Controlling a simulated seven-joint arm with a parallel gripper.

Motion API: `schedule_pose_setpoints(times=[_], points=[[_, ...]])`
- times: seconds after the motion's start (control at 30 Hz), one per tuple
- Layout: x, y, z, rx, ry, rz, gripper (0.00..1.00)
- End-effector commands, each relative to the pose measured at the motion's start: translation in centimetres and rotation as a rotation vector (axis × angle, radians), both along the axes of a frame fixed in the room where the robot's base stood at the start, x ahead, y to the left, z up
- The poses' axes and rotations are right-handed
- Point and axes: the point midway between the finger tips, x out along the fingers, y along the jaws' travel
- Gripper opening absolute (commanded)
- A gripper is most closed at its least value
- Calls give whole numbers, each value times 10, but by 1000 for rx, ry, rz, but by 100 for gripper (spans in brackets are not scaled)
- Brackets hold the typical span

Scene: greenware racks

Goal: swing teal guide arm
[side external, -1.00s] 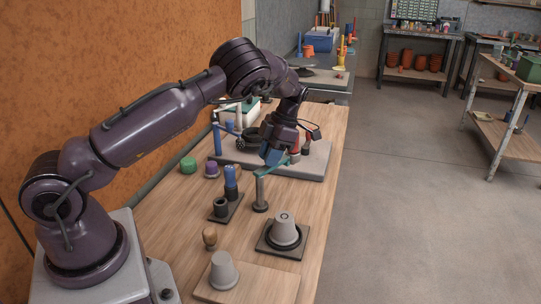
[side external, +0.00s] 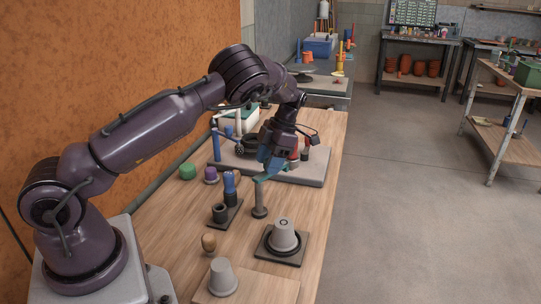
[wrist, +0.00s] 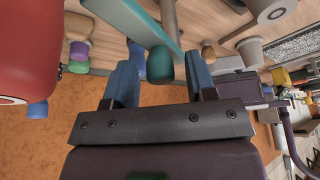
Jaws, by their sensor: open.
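The teal guide arm (side external: 263,178) sits on top of a short grey post (side external: 260,197) in the middle of the bench. My gripper (side external: 268,163) is over the guide arm and hides part of it. In the wrist view the guide arm (wrist: 130,22) runs from the top left to beside the post. A dark teal knob (wrist: 160,64) stands between the two blue fingers of my gripper (wrist: 163,52). The jaws are open, with a gap showing on each side of the knob.
A grey slab (side external: 315,178) with a blue post (side external: 217,143) and a red item (side external: 294,151) lies behind. Blue tool handles (side external: 231,184) stand left of the post. A red cylinder (wrist: 28,45) looms close in the wrist view.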

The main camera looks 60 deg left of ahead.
Motion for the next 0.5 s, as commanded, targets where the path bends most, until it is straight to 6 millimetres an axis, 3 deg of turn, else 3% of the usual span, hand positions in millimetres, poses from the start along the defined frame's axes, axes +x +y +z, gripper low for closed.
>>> schedule_pose_setpoints(times=[0.17,0.5], points=[[7,0,15,1,-4,-2,51],[36,-1,85,2,-5,0,51]])
